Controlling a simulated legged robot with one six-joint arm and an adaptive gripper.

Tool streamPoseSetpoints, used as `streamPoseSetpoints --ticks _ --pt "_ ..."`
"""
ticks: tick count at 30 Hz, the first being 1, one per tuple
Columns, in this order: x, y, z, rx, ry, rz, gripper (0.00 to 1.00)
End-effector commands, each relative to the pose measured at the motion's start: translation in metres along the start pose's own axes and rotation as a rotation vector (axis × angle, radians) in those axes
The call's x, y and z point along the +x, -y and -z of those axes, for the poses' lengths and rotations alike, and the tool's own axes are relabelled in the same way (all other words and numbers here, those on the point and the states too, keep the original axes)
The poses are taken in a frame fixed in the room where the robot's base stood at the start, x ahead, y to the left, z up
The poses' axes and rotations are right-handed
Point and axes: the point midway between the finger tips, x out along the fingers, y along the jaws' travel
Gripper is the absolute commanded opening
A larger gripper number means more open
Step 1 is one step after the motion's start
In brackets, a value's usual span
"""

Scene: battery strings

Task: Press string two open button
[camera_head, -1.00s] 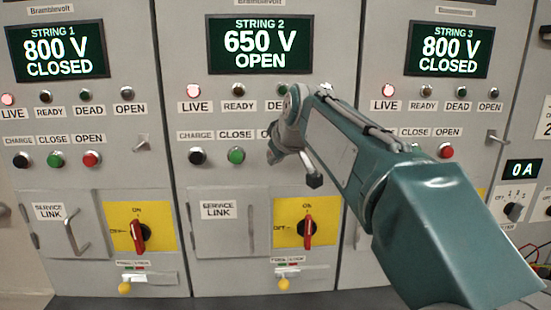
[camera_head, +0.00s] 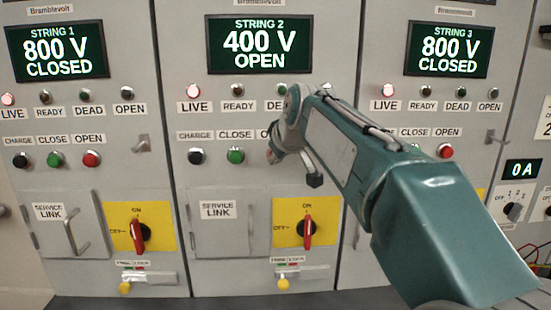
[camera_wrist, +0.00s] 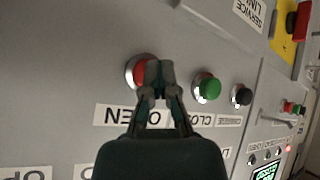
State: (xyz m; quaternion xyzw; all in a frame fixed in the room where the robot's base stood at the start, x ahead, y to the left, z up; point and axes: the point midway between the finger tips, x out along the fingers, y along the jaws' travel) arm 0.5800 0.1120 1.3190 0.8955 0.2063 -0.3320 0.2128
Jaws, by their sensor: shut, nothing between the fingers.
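The string 2 cabinet stands in the middle of the head view. Its display (camera_head: 260,45) reads 400 V OPEN, and its LIVE lamp (camera_head: 194,90) is lit red. In the wrist view the red open button (camera_wrist: 138,71) is partly covered by my gripper (camera_wrist: 158,70), whose fingers are shut and empty over its edge. I cannot tell whether the fingertips touch it. The open label (camera_wrist: 133,116) is partly behind the fingers. In the head view my arm hides this button. The green close button (camera_head: 235,156) and black charge button (camera_head: 196,156) sit to its left there.
String 1's cabinet is on the left, its display (camera_head: 58,51) reading 800 V CLOSED. String 3's display (camera_head: 448,49) on the right reads the same. Below string 2's buttons are a service link door (camera_head: 222,235) and a red rotary switch (camera_head: 307,231).

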Motion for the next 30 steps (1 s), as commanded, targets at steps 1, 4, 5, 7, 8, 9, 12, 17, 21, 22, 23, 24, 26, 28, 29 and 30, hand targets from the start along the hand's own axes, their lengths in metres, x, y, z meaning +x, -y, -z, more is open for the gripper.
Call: streamPoseSetpoints --ticks 1,4,5,7,8,9,12,17,21,22,23,24,26,28,29,30 --pt "0.0017 -0.0014 0.0016 0.0 -0.002 -0.001 0.0" --pt "0.0028 -0.0037 0.0042 0.0 -0.004 -0.002 0.0" --pt "0.0029 -0.0041 0.0046 0.0 -0.005 -0.002 0.0" --pt "0.0028 -0.0044 0.005 0.0 -0.006 -0.003 0.0" --pt "0.0027 -0.0045 0.0051 0.0 -0.006 -0.003 0.0" --pt "0.0027 -0.0046 0.0052 0.0 -0.007 -0.004 0.0" --pt "0.0025 -0.0048 0.0055 0.0 -0.008 -0.005 0.0" --pt "0.0002 -0.0036 0.0048 0.0 -0.009 -0.005 0.0" --pt "-0.002 -0.0014 0.0026 0.0 -0.008 -0.004 0.0" --pt "-0.0019 -0.0013 0.0025 0.0 -0.007 -0.004 0.0" --pt "-0.0018 -0.0013 0.0025 0.0 -0.007 -0.004 0.0" --pt "-0.0018 -0.0013 0.0024 0.0 -0.007 -0.003 0.0" --pt "-0.0017 -0.0011 0.0023 0.0 -0.006 -0.003 0.0" --pt "-0.003 -0.0003 0.0015 0.0 -0.006 -0.003 0.0" --pt "-0.0043 0.0006 0.0008 0.0 -0.006 -0.002 0.0" --pt "-0.0069 0.0022 -0.0005 0.0 -0.006 -0.002 0.0"
